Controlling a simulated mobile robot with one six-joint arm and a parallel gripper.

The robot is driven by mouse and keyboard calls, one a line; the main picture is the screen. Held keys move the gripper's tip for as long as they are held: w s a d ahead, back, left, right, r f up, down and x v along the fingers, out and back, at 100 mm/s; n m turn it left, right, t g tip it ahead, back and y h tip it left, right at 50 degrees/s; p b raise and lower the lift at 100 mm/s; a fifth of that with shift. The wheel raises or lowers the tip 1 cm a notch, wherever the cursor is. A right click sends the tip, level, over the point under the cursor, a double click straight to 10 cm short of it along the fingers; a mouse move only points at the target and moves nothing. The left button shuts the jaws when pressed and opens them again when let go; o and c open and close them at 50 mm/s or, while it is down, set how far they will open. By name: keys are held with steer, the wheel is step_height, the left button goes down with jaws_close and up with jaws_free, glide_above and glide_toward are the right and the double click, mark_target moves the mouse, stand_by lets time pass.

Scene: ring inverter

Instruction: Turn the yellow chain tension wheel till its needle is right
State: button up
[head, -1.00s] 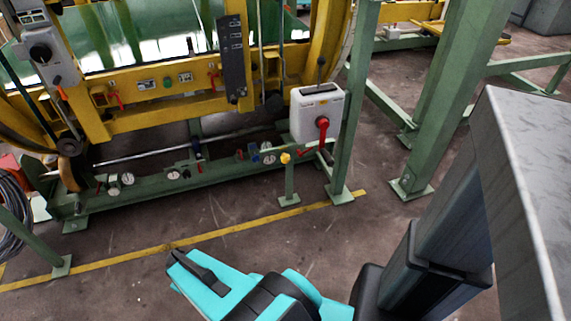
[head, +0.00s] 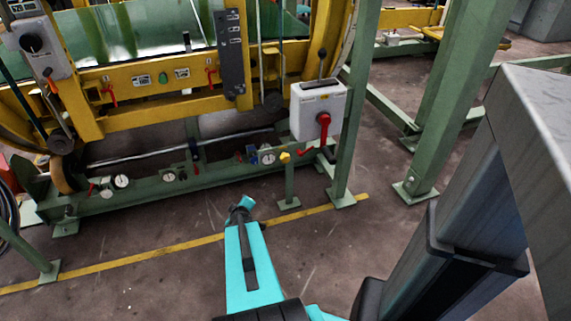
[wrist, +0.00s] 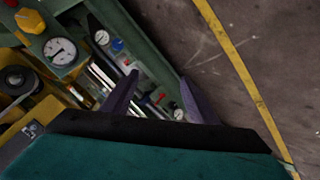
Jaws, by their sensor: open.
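A small yellow wheel (head: 285,157) sits at the right end of the low green rail in the head view. A larger yellow-orange knob (wrist: 30,20) at the upper left of the wrist view looks like the same wheel. A white round gauge (wrist: 60,51) is close to it; its dark needle is too small to read surely. The head view also shows a gauge (head: 268,158) just left of the wheel. My gripper (head: 241,207) is in front of the rail, lower left of the wheel and apart from it. Its two fingers (wrist: 160,100) are spread, with nothing held between them.
A white switch box (head: 318,112) with a red handle (head: 323,122) stands above and right of the wheel. More gauges (head: 121,181) and small levers line the rail. A green post (head: 350,130) is at the right. Bare floor lies in front, crossed by a yellow line (head: 130,262).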

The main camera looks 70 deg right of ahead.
steer(key=s+d+r+h+b, duration=0.2)
steer(key=s+d+r+h, duration=0.15)
steer(key=s+d, duration=0.4)
steer(key=h+b, duration=0.2)
glide_toward(285, 160)
steer(key=f+v, duration=0.1)
steer(key=v, duration=0.2)
steer(key=shift+r, duration=0.45)
steer(key=shift+d+f+b, duration=0.1)
steer(key=shift+f+b, duration=0.05)
steer(key=shift+b, duration=0.15)
steer(key=shift+b+x, duration=2.6)
steer(key=shift+x, duration=4.1)
